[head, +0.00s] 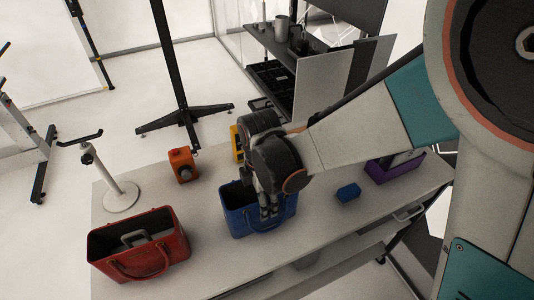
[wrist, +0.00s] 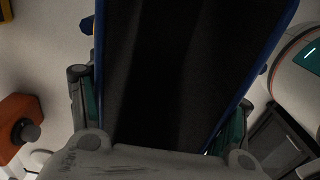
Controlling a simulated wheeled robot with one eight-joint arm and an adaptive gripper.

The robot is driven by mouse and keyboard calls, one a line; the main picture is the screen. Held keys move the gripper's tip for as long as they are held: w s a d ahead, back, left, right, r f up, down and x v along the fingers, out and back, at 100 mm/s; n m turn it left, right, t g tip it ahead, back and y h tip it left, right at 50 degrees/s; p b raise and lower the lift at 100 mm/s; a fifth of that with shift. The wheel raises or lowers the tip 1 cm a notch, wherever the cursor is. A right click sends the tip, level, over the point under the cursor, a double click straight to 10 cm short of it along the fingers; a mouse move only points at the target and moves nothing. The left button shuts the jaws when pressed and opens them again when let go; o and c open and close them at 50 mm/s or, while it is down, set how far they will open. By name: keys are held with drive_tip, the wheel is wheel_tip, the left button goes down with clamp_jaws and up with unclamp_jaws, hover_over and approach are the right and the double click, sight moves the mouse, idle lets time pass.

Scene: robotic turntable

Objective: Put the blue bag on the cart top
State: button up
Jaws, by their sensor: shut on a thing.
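The blue bag (head: 236,222) is an open-topped tote at the middle of the light grey table. My gripper (head: 268,211) is over its right part, shut on the bag; the exact grip at the handle is partly hidden. In the wrist view the bag's dark inside and blue rim (wrist: 97,60) fill the middle, with my gripper (wrist: 158,120) at its lower part. I cannot tell whether the bag touches the table. A dark shelf unit (head: 285,52) with a pot on its top stands behind the table; it may be the cart.
A red bag (head: 165,262) stands to the left on the table (head: 215,270). An orange block (head: 183,165), a yellow item (head: 236,142), a small blue block (head: 348,192) and a purple bag (head: 383,174) are also on it. A white post stand (head: 120,195) is at the left end.

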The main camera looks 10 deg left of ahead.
drive_tip(key=shift+d+r, duration=0.1)
drive_tip(key=o, duration=0.9)
drive_tip(key=shift+f, duration=0.2)
drive_tip(key=o, duration=0.4)
drive_tip(key=shift+r, duration=0.1)
wheel_tip(320, 180, up, 12)
drive_tip(key=p, duration=0.8)
drive_tip(key=shift+s+r, duration=0.1)
drive_tip(key=shift+r, duration=0.05)
